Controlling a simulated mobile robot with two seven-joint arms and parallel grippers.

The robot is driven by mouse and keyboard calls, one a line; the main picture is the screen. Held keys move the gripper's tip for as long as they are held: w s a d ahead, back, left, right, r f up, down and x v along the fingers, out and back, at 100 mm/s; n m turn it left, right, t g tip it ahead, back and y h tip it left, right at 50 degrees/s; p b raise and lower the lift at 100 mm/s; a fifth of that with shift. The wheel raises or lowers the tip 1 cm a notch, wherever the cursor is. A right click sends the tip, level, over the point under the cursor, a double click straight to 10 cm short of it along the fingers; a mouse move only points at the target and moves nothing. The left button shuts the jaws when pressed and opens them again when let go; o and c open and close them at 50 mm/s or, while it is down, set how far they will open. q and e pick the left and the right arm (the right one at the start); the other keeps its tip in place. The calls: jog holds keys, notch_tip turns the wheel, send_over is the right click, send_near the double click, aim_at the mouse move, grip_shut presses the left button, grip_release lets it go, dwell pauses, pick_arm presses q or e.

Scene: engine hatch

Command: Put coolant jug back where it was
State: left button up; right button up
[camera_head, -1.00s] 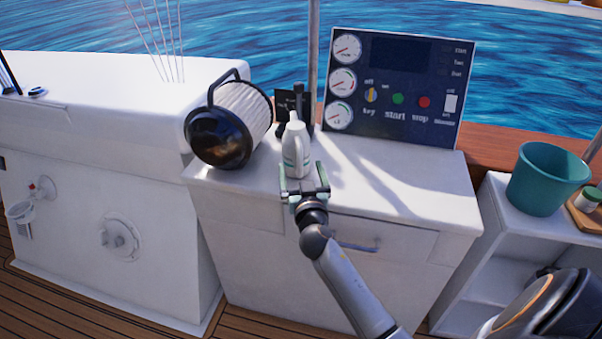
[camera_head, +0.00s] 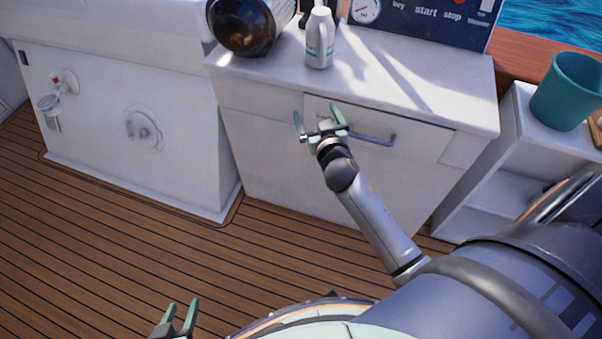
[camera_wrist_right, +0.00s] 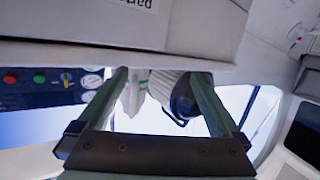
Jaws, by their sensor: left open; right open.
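The coolant jug (camera_head: 320,40), white with a green band, stands upright on the white counter (camera_head: 420,85), near its front edge and just right of the dark round end of the filter canister. My right gripper (camera_head: 319,112) is open and empty in front of the counter, below the jug and apart from it. In the right wrist view the jug (camera_wrist_right: 134,92) shows between the spread fingers, some way beyond them. My left gripper (camera_head: 181,304) is open and empty low over the deck at the bottom left.
The control panel (camera_head: 425,14) is behind the counter. A drawer handle (camera_head: 372,139) is just right of my right gripper. A teal bucket (camera_head: 568,92) stands on the right shelf. The counter right of the jug is clear.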

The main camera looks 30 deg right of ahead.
jog(key=s+a+f+n+g+y, duration=0.1)
jog(key=s+a+f+g+y, duration=0.1)
jog(key=s+a+f, duration=0.2)
jog(key=s+a+f+n+g+y, duration=0.2)
jog(key=s+a+f, duration=0.3)
jog(key=s, duration=0.6)
jog(key=s+a+f+n+g+y, duration=0.2)
jog(key=s+a+f+y, duration=0.1)
jog(key=s+a+f, duration=0.2)
jog(key=s+a, duration=0.2)
jog(key=a, duration=0.1)
jog(key=shift+s+a+f+y, duration=0.15)
jog(key=shift+s+f+y, duration=0.1)
jog(key=shift+s+y, duration=0.15)
jog(key=shift+c, duration=0.2)
